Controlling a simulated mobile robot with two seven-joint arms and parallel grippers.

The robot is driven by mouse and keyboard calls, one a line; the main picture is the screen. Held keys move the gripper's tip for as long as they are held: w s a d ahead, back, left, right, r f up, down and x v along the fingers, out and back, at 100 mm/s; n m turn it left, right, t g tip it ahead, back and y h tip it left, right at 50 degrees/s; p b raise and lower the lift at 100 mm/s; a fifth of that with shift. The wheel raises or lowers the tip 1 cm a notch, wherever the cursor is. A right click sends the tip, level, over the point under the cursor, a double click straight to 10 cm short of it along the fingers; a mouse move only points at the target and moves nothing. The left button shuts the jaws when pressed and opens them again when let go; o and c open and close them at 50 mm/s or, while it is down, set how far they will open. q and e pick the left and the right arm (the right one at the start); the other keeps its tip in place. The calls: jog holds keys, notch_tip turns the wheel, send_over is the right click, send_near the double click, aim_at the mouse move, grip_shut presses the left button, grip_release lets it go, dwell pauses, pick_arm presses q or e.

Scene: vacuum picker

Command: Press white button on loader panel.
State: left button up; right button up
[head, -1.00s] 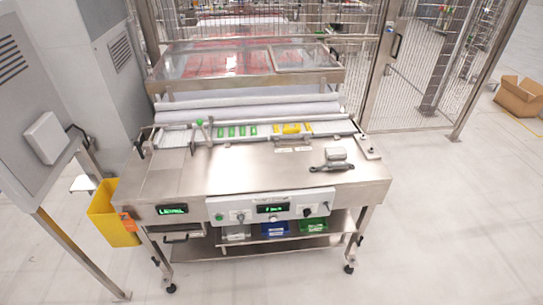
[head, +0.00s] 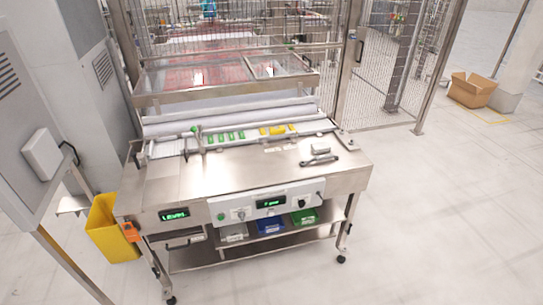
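The loader (head: 160,185) is a steel table-like machine in the middle left of the head view. A white control panel (head: 232,206) is set in its front edge. The panel has a green button (head: 220,216), a lit display (head: 270,202) and dark knobs at its right end. A small pale round control (head: 271,212) shows just below the display; it may be the white button, but it is too small to be sure. Neither of my grippers is in view, and nothing covers the panel.
Small blue (head: 270,226) and green (head: 303,216) trays sit on the lower shelf. A grey handled tool (head: 320,160) lies on top. A grey cabinet (head: 45,130) stands left.

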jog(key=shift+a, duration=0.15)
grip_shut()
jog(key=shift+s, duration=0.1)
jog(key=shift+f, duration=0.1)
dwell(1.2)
